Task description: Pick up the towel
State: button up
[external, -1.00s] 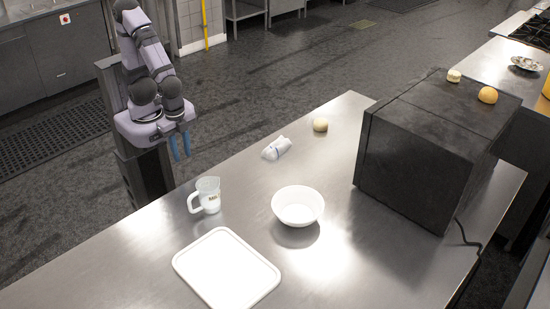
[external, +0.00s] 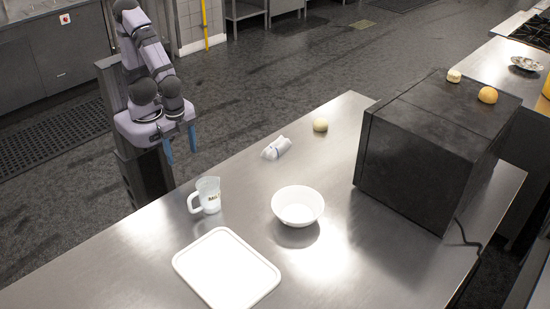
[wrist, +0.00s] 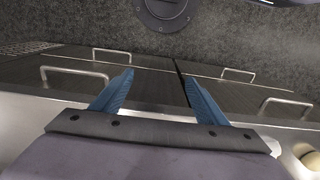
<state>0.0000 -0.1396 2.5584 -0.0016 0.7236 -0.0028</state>
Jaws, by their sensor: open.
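The towel (external: 276,148) looks like a small white and grey folded bundle on the steel table, left of a round bun. My gripper (external: 180,147) has blue fingers and hangs at the table's far left edge, to the left of the towel and apart from it. In the wrist view my gripper (wrist: 158,90) has its two blue fingers spread with nothing between them. I cannot make out the towel clearly in the wrist view.
On the table (external: 130,255) stand a white jug (external: 208,196), a white bowl (external: 298,206) and a white tray (external: 226,270). The bun (external: 320,125) lies right of the towel. A large black box (external: 425,150) blocks the right side. The table between jug and towel is clear.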

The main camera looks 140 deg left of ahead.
notch_tip(320, 180, up, 5)
jog(key=m+g+y+b, duration=0.2)
jog(key=m+y+b, duration=0.2)
jog(key=m+y, duration=1.05)
send_near(274, 145)
jog(key=shift+m+h, duration=0.55)
jog(key=shift+m, duration=0.2)
jog(key=a, duration=0.4)
jog(key=shift+s+a, duration=0.1)
jog(key=shift+a, duration=0.2)
jog(key=shift+f, duration=0.6)
jog(key=shift+p+x, duration=1.35)
jog(key=shift+x, duration=2.3)
jog(key=shift+s+r, duration=0.15)
jog(key=c, duration=1.2)
